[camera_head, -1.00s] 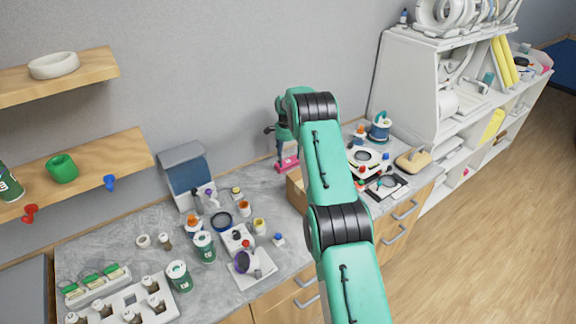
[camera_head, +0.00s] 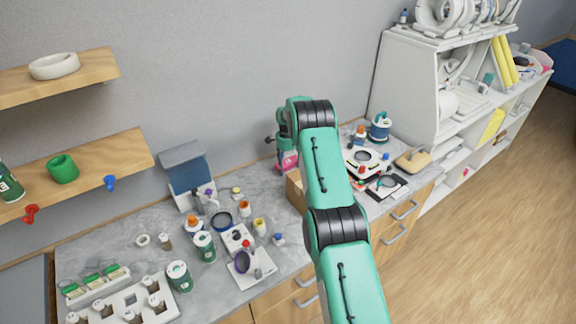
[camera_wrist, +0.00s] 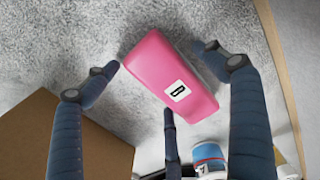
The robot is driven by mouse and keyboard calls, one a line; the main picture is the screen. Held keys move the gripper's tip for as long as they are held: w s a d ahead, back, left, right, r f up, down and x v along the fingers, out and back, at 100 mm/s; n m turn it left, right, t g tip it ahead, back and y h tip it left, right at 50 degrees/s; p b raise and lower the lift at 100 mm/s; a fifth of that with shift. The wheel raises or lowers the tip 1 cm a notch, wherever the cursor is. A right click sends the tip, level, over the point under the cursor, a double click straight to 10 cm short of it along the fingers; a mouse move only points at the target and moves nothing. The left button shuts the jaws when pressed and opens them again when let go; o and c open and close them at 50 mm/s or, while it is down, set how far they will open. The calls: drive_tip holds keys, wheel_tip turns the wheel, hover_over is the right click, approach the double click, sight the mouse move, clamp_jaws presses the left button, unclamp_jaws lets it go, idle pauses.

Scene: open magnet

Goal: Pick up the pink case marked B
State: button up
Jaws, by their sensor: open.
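The pink case (camera_wrist: 160,62) lies across the middle of the wrist view, a rounded block with a small white label whose mark I cannot read. It also shows as a small pink patch in the head view (camera_head: 288,162), partly hidden by my arm and gripper. My gripper (camera_wrist: 154,66) is open, with its dark blue fingers spread around the case. One fingertip is off its left end, one beside its upper right side, and a third finger is below it. I cannot tell whether any finger touches it.
A brown box (camera_wrist: 62,140) stands close at lower left in the wrist view. A blue-and-white container (camera_wrist: 208,158) is at the bottom. To the right in the head view are a blue-topped jar (camera_head: 380,127) and a magnifier on a dark board (camera_head: 387,184). The wall is behind.

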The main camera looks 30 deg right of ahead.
sight(286, 164)
drive_tip(key=c, duration=1.3)
drive_tip(key=shift+r, duration=0.1)
drive_tip(key=shift+r, duration=4.95)
